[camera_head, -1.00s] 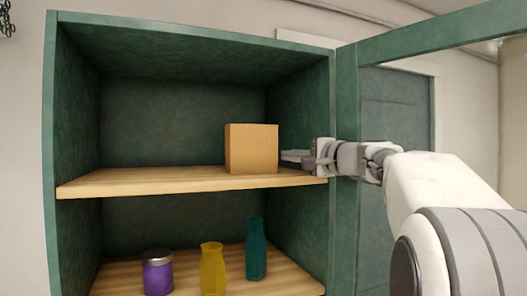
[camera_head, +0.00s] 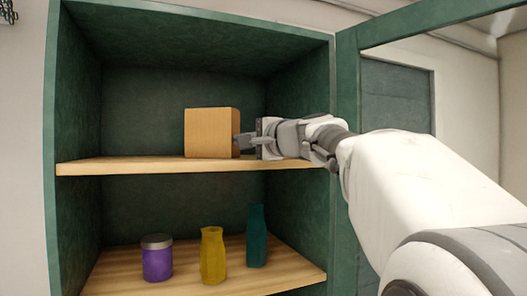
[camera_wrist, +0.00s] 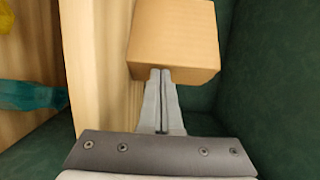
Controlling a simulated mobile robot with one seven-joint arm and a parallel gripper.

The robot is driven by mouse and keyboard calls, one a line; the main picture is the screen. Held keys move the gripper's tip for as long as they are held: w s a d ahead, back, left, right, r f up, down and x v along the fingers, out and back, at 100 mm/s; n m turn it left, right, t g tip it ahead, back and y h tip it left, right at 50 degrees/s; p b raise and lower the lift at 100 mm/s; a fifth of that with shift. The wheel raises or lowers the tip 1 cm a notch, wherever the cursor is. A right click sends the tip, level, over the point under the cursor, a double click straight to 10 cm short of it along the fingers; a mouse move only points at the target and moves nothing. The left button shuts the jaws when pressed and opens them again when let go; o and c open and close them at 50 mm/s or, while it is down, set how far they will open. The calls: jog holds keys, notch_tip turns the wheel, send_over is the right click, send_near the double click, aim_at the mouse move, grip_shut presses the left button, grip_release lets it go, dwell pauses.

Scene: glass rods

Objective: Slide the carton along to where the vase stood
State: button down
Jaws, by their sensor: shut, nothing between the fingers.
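The carton (camera_head: 211,133) is a plain tan box standing upright on the upper shelf, a little right of the shelf's middle. My gripper (camera_head: 243,141) is at its right side, with the fingers shut and empty. In the wrist view the closed fingertips (camera_wrist: 160,73) meet the near face of the carton (camera_wrist: 175,38), touching it or very close. Two vases stand on the lower shelf: a yellow one (camera_head: 213,256) and a teal one (camera_head: 256,236). The teal one also shows at the left of the wrist view (camera_wrist: 28,96).
The upper shelf (camera_head: 120,166) is bare left of the carton. A purple jar with a grey lid (camera_head: 157,259) stands on the lower shelf. The green cabinet's right wall (camera_head: 300,100) and open door frame (camera_head: 347,120) are close to my arm.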

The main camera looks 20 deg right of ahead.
aim_at(220, 141)
jog(key=a, duration=0.4)
jog(key=shift+s, duration=0.1)
jog(key=shift+d, duration=0.3)
jog(key=shift+a, duration=0.1)
dwell(0.7)
